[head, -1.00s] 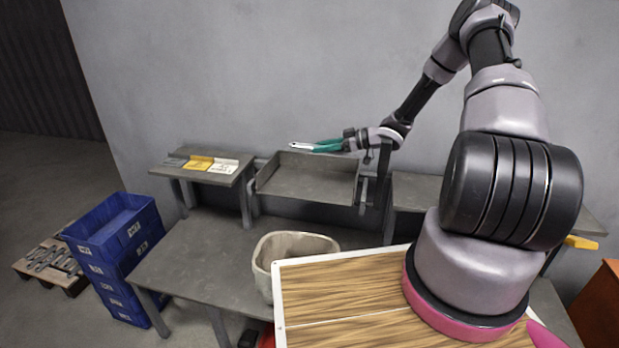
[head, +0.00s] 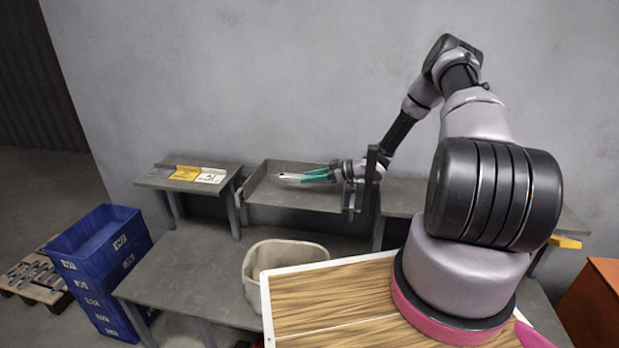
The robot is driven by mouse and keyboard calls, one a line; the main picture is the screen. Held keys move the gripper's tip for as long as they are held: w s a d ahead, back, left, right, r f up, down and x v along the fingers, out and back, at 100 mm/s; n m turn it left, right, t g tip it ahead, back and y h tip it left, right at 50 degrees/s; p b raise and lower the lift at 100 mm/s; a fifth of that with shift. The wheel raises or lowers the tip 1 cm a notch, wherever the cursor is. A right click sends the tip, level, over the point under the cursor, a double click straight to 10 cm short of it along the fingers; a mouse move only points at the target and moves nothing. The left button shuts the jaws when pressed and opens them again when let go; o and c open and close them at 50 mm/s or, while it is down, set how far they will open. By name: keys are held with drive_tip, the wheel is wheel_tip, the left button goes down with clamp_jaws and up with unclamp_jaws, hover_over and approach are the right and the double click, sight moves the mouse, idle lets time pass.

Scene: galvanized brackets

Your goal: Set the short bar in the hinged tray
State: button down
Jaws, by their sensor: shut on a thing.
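The hinged tray (head: 293,204) is a grey open metal tray with low walls, at the back of the bench between two raised shelves. My gripper (head: 306,177), with teal fingers, reaches in from the right over the tray's interior. It is shut on the short bar (head: 287,177), a pale, thin metal piece that sticks out to the left past the fingertips. The bar lies roughly level within the tray's outline. I cannot tell whether it touches the tray floor. The fingers hide its right part.
A dark upright post (head: 372,185) stands at the tray's right end, close to my wrist. The left shelf (head: 157,182) carries yellow and white labelled pieces. A beige bin (head: 252,279) stands on the lower bench (head: 190,275). Blue crates (head: 95,245) stand on the floor at left.

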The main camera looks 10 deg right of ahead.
drive_tip(key=shift+f, duration=0.45)
drive_tip(key=shift+c, duration=2.4)
unclamp_jaws()
